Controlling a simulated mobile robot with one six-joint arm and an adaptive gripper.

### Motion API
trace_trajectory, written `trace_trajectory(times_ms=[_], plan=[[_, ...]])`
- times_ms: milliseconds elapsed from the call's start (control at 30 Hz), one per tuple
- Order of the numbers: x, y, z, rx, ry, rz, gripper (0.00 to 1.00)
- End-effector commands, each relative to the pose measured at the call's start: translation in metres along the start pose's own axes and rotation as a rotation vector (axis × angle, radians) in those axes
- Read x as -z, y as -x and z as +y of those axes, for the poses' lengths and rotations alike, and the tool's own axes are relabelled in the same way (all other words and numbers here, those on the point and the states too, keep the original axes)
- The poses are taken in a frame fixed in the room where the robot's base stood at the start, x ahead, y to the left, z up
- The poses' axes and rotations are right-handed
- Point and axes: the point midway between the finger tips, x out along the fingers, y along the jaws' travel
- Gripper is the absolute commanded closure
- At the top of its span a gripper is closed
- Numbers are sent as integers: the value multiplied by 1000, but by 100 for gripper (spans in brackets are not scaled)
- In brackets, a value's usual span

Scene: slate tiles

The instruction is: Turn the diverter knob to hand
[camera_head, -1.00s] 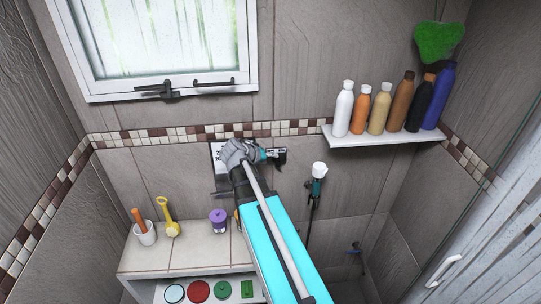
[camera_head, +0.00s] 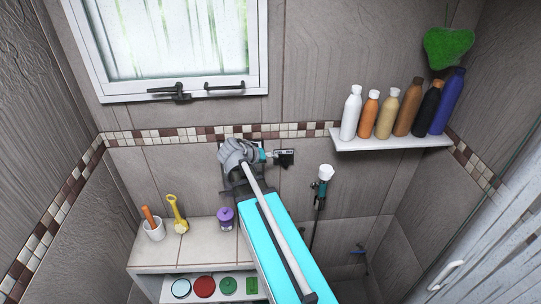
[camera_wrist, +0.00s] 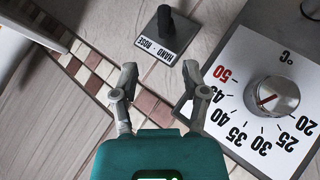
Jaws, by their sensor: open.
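The diverter knob (camera_wrist: 166,24) is a black lever on a dark square plate in the wrist view. I cannot tell which word the lever points to. In the head view the dark plate of the diverter (camera_head: 285,158) shows on the wall just right of my gripper. My gripper (camera_wrist: 159,72) is open and empty, its two grey fingers spread, with the label and knob beyond the gap and apart from the fingers. In the head view my gripper (camera_head: 268,155) points right along the wall.
A temperature dial (camera_wrist: 272,96) with a silver knob sits right of the fingers in the wrist view. A hand shower (camera_head: 324,178) hangs right of the diverter. A shelf (camera_head: 390,143) with several bottles is at upper right. A bench (camera_head: 195,246) stands below left.

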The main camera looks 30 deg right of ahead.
Motion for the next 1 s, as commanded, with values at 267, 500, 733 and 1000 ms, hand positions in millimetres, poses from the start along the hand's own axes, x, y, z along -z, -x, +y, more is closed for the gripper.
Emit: trace_trajectory(times_ms=[267,500,733,1000], plan=[[1,15,1,1,1,1,42],[0,27,1,1,0,1,42],[0,38,0,1,1,0,42],[0,51,1,1,0,1,42]])
